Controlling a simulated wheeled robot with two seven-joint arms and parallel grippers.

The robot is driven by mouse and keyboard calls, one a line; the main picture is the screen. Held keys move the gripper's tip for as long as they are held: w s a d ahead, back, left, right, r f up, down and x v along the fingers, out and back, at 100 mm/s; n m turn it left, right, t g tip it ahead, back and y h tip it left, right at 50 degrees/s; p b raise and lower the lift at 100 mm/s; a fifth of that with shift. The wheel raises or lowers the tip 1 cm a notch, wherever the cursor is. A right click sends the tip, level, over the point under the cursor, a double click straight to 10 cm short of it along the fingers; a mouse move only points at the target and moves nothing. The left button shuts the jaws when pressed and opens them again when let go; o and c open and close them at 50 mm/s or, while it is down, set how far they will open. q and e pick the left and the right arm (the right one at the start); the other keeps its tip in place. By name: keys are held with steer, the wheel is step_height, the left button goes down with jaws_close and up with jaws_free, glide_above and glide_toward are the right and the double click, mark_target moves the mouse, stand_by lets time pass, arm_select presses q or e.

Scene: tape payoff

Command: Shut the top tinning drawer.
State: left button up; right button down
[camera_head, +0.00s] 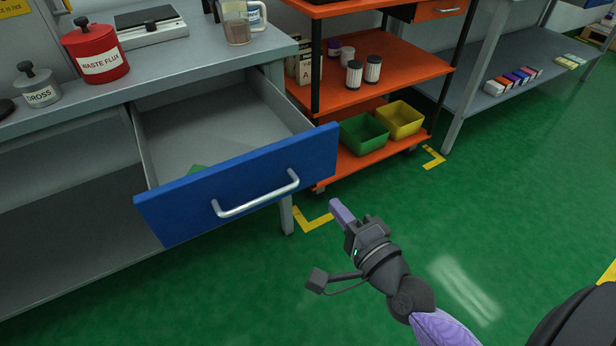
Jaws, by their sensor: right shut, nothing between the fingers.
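The tinning drawer (238,188) has a blue front with a silver bar handle (257,198). It is pulled well out from under the grey bench top (175,55). My right gripper (340,211) is shut and empty. It is in front of the drawer, to the right of the handle, and apart from it. My left gripper is not in view.
A red waste flux can (95,52) and a grey dross pot (40,88) stand on the bench. An orange shelf cart (375,68) with green (363,134) and yellow bins (401,120) stands right of the drawer. The green floor in front is clear.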

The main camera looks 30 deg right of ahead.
mark_target(303, 169)
steer(key=w+b, duration=0.1)
steer(key=w, duration=0.8)
steer(key=shift+a+f, duration=0.1)
steer(key=shift+a, duration=0.05)
steer(key=shift+w, duration=0.1)
steer(key=shift+w, duration=0.1)
